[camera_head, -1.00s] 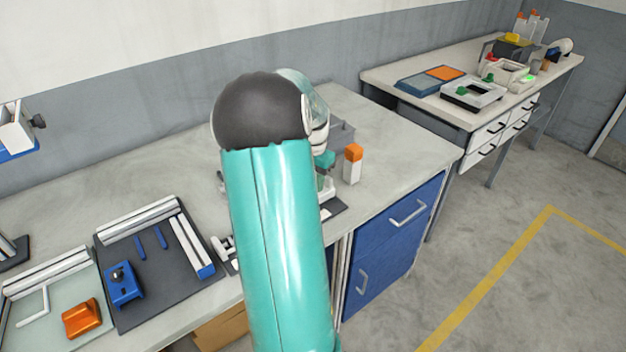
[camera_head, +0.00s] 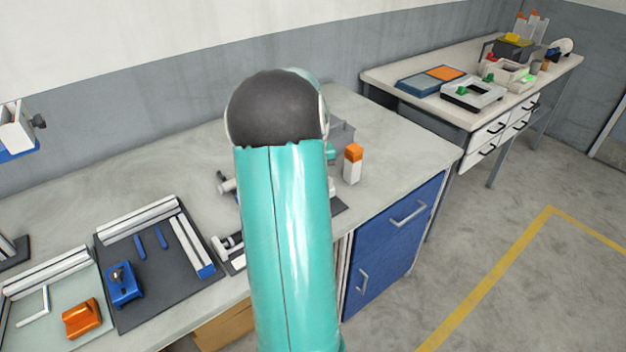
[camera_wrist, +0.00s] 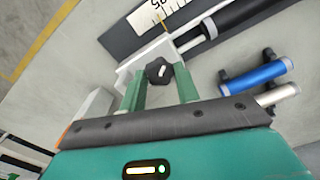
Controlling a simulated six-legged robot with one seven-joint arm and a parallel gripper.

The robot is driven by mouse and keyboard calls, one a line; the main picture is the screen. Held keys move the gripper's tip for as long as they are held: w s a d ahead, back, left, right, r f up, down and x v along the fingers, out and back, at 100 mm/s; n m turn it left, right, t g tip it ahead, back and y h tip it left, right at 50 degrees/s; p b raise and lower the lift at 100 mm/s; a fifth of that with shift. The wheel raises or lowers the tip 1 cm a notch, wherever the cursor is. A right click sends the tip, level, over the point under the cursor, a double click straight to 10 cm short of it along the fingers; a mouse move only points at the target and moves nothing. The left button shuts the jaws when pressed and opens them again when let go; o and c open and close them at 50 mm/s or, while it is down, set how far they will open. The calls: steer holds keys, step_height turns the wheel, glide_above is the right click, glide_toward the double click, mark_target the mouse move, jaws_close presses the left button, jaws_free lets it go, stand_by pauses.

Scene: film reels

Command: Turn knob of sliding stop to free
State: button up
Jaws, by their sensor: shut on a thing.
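In the wrist view the black lobed knob (camera_wrist: 159,71) with a pale mark on its top sits between the two green fingers of my gripper (camera_wrist: 159,80). The gripper is shut on the knob. The knob is on the light grey sliding stop (camera_wrist: 133,65), beside a white scale strip (camera_wrist: 152,15) with black numbers and a thin orange pointer line. In the head view my teal arm hides the knob, the stop and most of the gripper.
In the wrist view a blue cylinder (camera_wrist: 257,75) on dark mounts lies to the right. In the head view an orange-capped white bottle (camera_head: 352,165) stands right of my arm.

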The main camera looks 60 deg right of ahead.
steer(key=n, duration=0.5)
steer(key=shift+r+n, duration=0.1)
steer(key=shift+n, duration=0.2)
steer(key=n, duration=0.4)
steer(key=shift+d+n, duration=0.1)
steer(key=shift+n, duration=0.3)
steer(key=o, duration=1)
steer(key=shift+c, duration=0.2)
step_height(320, 180, up, 14)
